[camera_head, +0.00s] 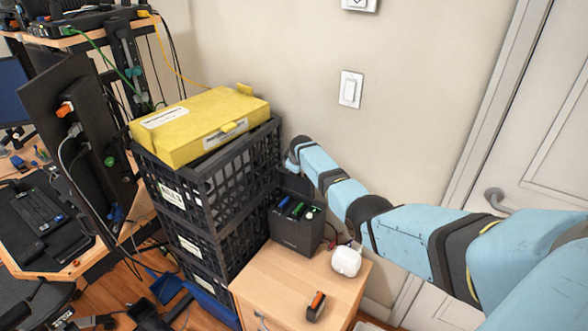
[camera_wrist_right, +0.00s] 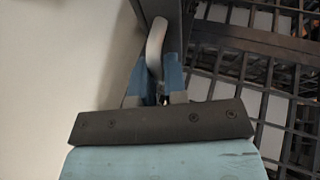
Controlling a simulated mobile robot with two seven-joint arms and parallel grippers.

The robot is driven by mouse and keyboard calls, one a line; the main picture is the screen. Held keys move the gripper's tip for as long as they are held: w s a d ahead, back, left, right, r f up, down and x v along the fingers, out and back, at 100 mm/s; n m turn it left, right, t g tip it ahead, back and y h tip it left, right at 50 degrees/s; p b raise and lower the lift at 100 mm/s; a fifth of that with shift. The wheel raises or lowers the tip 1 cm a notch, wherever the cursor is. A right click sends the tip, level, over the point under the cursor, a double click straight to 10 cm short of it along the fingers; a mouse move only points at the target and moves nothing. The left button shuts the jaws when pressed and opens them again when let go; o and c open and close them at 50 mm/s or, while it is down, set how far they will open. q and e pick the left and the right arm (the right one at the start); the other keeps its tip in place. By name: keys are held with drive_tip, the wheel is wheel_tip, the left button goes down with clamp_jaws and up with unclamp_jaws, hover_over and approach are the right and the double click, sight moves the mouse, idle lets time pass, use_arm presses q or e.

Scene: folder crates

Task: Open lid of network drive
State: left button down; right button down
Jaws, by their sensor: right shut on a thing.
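The network drive (camera_head: 297,232) is a black box on the wooden cabinet. Its top is open, and blue, green and white items show inside. Its dark lid (camera_head: 292,184) stands up at the back of the box. My right gripper (camera_head: 291,165) is above and behind the box, by the wall and largely hidden by its own arm. In the right wrist view the gripper (camera_wrist_right: 157,85) has blue fingers shut at the edge of a dark panel (camera_wrist_right: 160,8), which looks like the lid. A pale curved piece (camera_wrist_right: 156,45) shows between the fingers. My left gripper is not in view.
Black crates (camera_head: 222,182) with a yellow box (camera_head: 200,122) on top stand close at left. A white earbud case (camera_head: 346,261) and a small black-and-orange item (camera_head: 315,306) lie on the cabinet (camera_head: 280,290). The wall (camera_head: 320,60) is close behind.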

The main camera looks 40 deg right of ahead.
drive_tip(key=shift+w+r, duration=0.1)
drive_tip(key=shift+r, duration=0.05)
drive_tip(key=c, duration=1.2)
unclamp_jaws()
drive_tip(key=p+v, duration=0.1)
drive_tip(key=v, duration=1.2)
drive_tip(key=shift+s+a+r, duration=0.15)
drive_tip(key=shift+s+r, duration=0.05)
drive_tip(key=shift+s, duration=0.05)
